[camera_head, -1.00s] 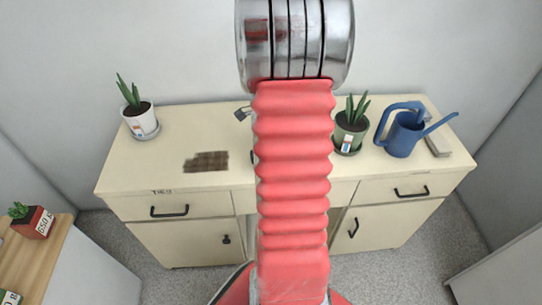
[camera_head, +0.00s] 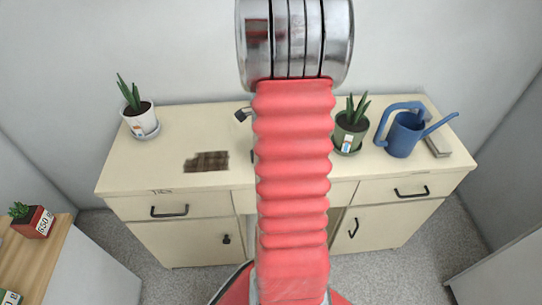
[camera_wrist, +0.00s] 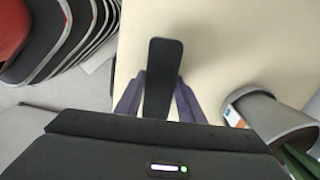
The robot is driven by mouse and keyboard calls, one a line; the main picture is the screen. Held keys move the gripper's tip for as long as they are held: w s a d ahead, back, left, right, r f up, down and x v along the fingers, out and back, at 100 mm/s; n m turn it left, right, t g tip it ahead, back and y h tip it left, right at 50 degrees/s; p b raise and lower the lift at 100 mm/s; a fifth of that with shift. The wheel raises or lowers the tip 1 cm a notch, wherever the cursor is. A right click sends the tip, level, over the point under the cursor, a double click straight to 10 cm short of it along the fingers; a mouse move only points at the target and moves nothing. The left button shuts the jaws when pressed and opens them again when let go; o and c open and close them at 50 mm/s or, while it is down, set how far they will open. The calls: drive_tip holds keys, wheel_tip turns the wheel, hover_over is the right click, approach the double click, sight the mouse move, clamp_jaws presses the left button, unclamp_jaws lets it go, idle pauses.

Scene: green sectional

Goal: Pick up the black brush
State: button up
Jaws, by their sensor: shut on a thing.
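The black brush (camera_wrist: 165,55) shows in the wrist view as a long dark flat piece, pointing away from me over the cream top. My gripper (camera_wrist: 160,84) has its two purple fingers shut on it, one at each side. The brush's near end is hidden by the gripper body. From this view I cannot tell its height above the top. In the head view my red arm hides the brush and most of the gripper.
On the cream cabinet (camera_head: 120,172) stand a left plant in a white pot (camera_head: 140,119), a green-potted plant (camera_head: 349,134) right of my arm, and a blue watering can (camera_head: 403,136). A grey pot (camera_wrist: 270,120) is close right of my gripper. A brown patch (camera_head: 206,162) lies left.

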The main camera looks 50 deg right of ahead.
drive_tip(key=c, duration=0.4)
drive_tip(key=shift+c, duration=0.2)
wheel_tip(320, 180, up, 10)
idle(0.4)
idle(0.4)
